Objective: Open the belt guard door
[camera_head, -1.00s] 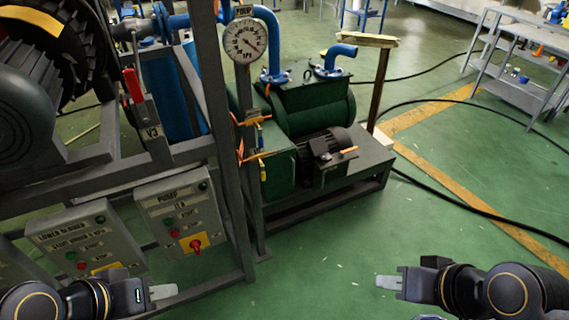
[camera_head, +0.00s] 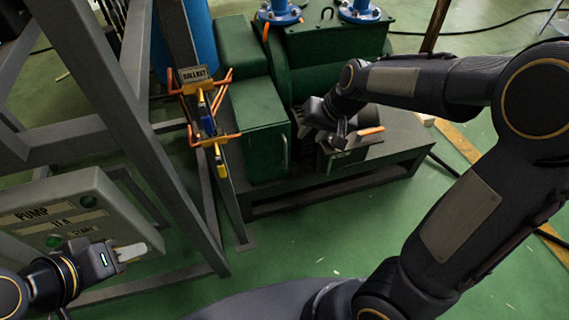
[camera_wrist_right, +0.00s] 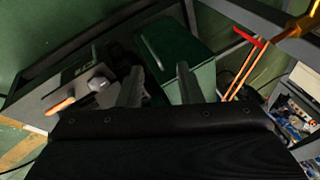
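The belt guard is a green box (camera_head: 258,125) on the grey pump skid, left of the motor. Its door face carries a pale vertical handle (camera_head: 284,153) and looks closed. My right gripper (camera_head: 299,117) is beside the guard's door side, above and right of the handle. In the right wrist view its two fingers stand apart (camera_wrist_right: 160,88), with the green guard (camera_wrist_right: 178,52) beyond them. I see nothing between the fingers, and the handle is not clear there. My left gripper (camera_head: 138,251) is by the pump control box, away from the guard; its finger gap is not clear.
The motor end with an orange-handled part (camera_head: 370,131) lies just right of my right gripper. A grey frame post (camera_head: 130,100) and the ballast valve with orange pipes (camera_head: 208,125) stand left of the guard. Green floor is open in front of the skid.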

